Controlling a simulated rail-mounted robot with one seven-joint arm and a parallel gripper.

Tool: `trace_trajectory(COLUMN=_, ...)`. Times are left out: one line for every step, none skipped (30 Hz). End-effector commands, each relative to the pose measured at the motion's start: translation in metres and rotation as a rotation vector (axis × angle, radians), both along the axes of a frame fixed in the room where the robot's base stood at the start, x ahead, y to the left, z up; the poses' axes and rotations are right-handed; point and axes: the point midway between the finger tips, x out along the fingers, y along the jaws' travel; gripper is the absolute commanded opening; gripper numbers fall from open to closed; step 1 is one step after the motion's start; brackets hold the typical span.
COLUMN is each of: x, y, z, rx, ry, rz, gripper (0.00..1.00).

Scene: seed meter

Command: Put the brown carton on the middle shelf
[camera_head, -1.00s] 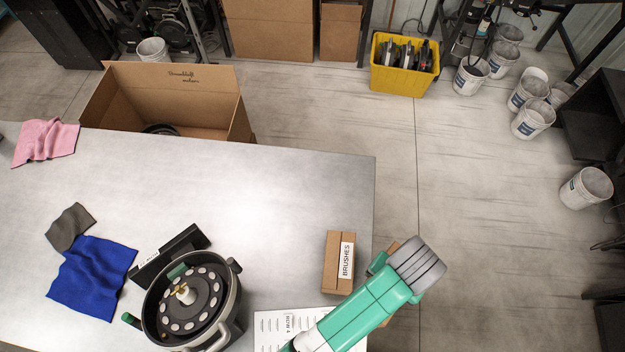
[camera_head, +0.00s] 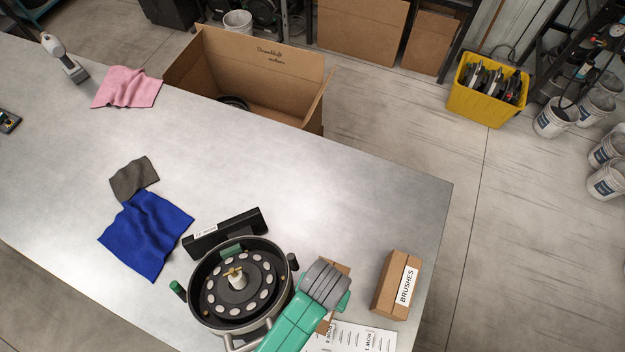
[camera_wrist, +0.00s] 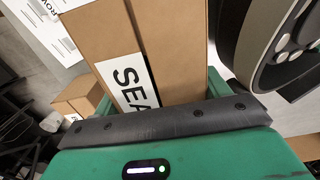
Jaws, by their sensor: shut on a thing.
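A brown carton (camera_wrist: 165,60) with a white label reading "SEA", the rest cut off, fills the middle of the wrist view. My gripper (camera_wrist: 160,95) is shut on it, with green fingers on both sides. In the head view parts of this held carton (camera_head: 339,267) show behind my green and grey arm. It is over the table, between the round black seed meter (camera_head: 238,283) and another brown carton (camera_head: 390,287) labelled BRUSHES. Whether its base touches anything is hidden. I cannot make out a middle shelf.
A white printed sheet (camera_head: 355,338) is near my arm. An open box (camera_head: 290,95) and yellow bin (camera_head: 485,105) stand beyond.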

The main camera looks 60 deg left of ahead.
Motion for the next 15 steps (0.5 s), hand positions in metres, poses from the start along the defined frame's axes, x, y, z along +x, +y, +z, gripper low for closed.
trace_trajectory(x=0.009, y=0.012, z=-0.005, rx=0.002, ry=-0.003, rz=0.004, gripper=0.35)
trace_trajectory(x=0.013, y=0.017, z=-0.009, rx=0.003, ry=-0.002, rz=0.004, gripper=0.35)
trace_trajectory(x=0.019, y=0.025, z=-0.013, rx=0.003, ry=-0.003, rz=0.004, gripper=0.35)
trace_trajectory(x=0.022, y=0.030, z=-0.017, rx=0.003, ry=-0.002, rz=0.004, gripper=0.35)
trace_trajectory(x=0.026, y=0.034, z=-0.020, rx=0.003, ry=-0.002, rz=0.003, gripper=0.35)
trace_trajectory(x=0.030, y=0.040, z=-0.024, rx=0.002, ry=-0.001, rz=0.003, gripper=0.35)
trace_trajectory(x=0.033, y=0.044, z=-0.026, rx=0.002, ry=-0.002, rz=0.003, gripper=0.35)
trace_trajectory(x=0.036, y=0.048, z=-0.029, rx=0.001, ry=-0.002, rz=0.003, gripper=0.35)
trace_trajectory(x=0.040, y=0.053, z=-0.033, rx=0.001, ry=-0.002, rz=0.002, gripper=0.35)
trace_trajectory(x=0.043, y=0.056, z=-0.035, rx=0.001, ry=-0.002, rz=0.002, gripper=0.35)
trace_trajectory(x=0.045, y=0.059, z=-0.037, rx=0.001, ry=-0.003, rz=0.002, gripper=0.35)
trace_trajectory(x=0.048, y=0.063, z=-0.040, rx=0.001, ry=-0.003, rz=0.002, gripper=0.35)
trace_trajectory(x=0.049, y=0.065, z=-0.041, rx=0.000, ry=-0.002, rz=0.001, gripper=0.35)
trace_trajectory(x=0.051, y=0.067, z=-0.042, rx=0.000, ry=-0.002, rz=0.001, gripper=0.35)
trace_trajectory(x=0.053, y=0.069, z=-0.044, rx=0.000, ry=-0.002, rz=0.001, gripper=0.35)
